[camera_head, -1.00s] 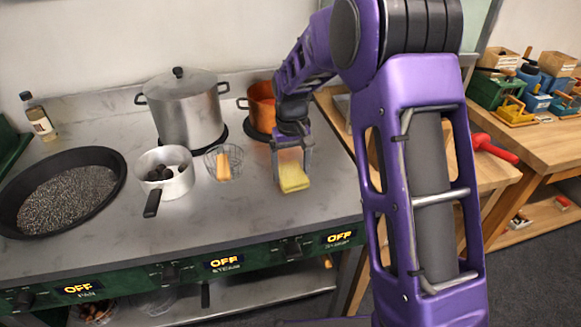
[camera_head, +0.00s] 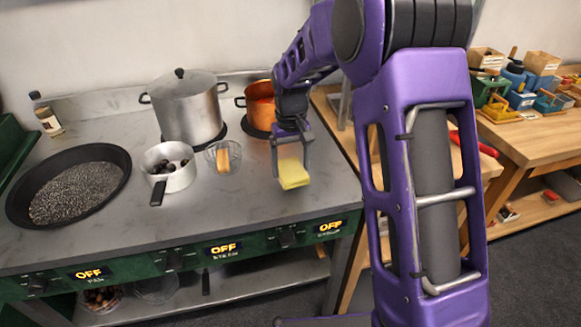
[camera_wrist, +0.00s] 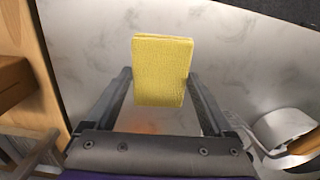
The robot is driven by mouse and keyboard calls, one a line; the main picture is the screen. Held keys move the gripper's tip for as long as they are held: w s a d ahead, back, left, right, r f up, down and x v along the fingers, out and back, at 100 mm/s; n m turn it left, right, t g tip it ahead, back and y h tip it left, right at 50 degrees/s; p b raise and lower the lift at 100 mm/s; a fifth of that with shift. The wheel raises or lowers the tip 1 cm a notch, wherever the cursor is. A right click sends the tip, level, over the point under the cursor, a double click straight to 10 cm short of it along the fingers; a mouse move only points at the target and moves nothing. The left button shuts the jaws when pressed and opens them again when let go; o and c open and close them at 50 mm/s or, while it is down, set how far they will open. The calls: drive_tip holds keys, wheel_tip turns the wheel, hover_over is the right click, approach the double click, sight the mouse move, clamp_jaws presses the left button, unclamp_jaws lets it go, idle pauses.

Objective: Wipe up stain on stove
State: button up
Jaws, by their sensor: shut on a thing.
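My gripper (camera_head: 292,152) is shut on a yellow sponge (camera_head: 293,173) over the right part of the grey stove top (camera_head: 240,200). In the wrist view the sponge (camera_wrist: 163,70) sits between my two fingers, with the stove surface (camera_wrist: 250,60) behind it. I cannot tell whether the sponge touches the surface. A faint orange-red stain (camera_wrist: 150,127) shows on the stove in the wrist view, below the sponge in the picture and between the fingers. In the head view I cannot make out the stain.
Behind are a large lidded pot (camera_head: 188,107) and a copper pot (camera_head: 260,106). A wide black pan (camera_head: 70,187) is at left. The stove's front right is clear.

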drive_tip(key=shift+r+p, duration=1.3)
drive_tip(key=shift+r, duration=0.85)
